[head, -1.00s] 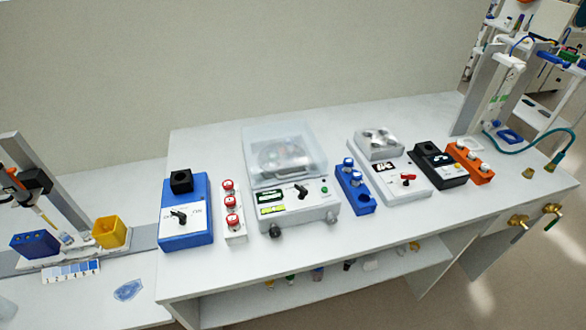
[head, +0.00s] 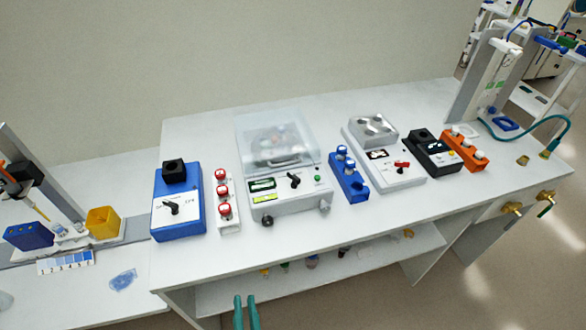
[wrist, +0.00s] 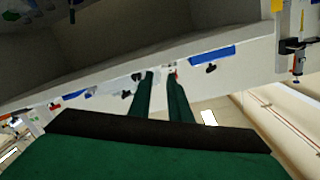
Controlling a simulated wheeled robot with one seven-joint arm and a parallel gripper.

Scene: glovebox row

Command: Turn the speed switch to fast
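Several benchtop devices carry turning knobs, and the labels are too small to tell which is the speed switch. A blue box (head: 180,222) at the left has a black lever knob (head: 175,208) on a white plate. The clear-lidded centrifuge (head: 287,203) has a black lever knob (head: 294,181) on its front panel. A grey device (head: 386,174) at the right has a red lever knob (head: 402,165). My gripper (head: 246,300) has two green fingers, slightly apart and empty, in front of the bench and clear of every knob. It also shows in the wrist view (wrist: 161,76).
A rack of red-capped vials (head: 229,227) stands between the blue box and centrifuge. A blue vial rack (head: 352,195) stands right of the centrifuge. The white bench (head: 330,231) has a clear front strip. A lower shelf (head: 330,266) holds small items.

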